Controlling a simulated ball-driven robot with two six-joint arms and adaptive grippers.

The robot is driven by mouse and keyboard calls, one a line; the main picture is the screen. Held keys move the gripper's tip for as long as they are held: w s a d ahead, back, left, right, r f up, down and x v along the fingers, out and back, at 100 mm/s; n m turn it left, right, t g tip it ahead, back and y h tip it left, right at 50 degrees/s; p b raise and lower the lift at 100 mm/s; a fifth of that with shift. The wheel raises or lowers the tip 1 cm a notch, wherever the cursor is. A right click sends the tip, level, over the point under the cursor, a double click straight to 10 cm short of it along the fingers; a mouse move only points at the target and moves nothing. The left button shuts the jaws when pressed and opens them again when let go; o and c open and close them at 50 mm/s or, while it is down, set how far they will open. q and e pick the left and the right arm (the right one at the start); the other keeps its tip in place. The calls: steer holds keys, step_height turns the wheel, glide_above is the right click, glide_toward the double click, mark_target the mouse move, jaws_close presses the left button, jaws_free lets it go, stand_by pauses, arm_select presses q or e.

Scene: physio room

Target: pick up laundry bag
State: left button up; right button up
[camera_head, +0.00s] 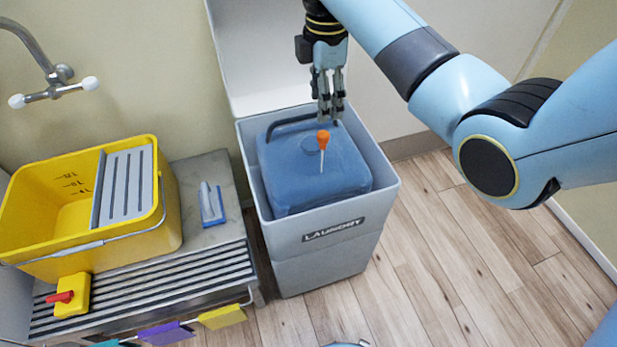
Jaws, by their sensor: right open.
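The laundry bag (305,173) is blue and boxy with a dark handle (291,122) arched over its top. It sits inside the grey bin (318,251) labelled LAUNDRY, whose lid stands up at the back. A thin item with an orange end (323,139) shows over the bag's top. My right gripper (331,116) points down over the back of the bag, at the right end of the handle. Its fingers are open; I cannot tell whether they touch the handle. My left gripper is not in view.
A yellow bucket (136,235) with a grey wringer stands on a slatted rack (150,295) at the left. A blue-and-white brush (211,203) lies beside it. A tap (58,82) juts from the wall. The wooden floor (430,260) right of the bin is clear.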

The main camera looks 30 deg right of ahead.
mark_target(324, 133)
step_height(324, 133, down, 4)
steer(key=shift+s+f+b, duration=0.1)
steer(key=shift+f+b, duration=0.1)
steer(key=shift+b, duration=0.15)
steer(key=shift+f, duration=0.25)
steer(key=f, duration=0.1)
steer(key=f+b, duration=0.1)
steer(key=f, duration=0.2)
steer(key=shift+d+f, duration=0.25)
steer(key=shift+f, duration=0.3)
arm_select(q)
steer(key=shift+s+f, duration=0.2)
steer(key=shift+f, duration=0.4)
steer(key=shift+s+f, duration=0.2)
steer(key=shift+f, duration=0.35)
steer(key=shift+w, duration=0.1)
arm_select(e)
steer(key=shift+c, duration=0.4)
jaws_close()
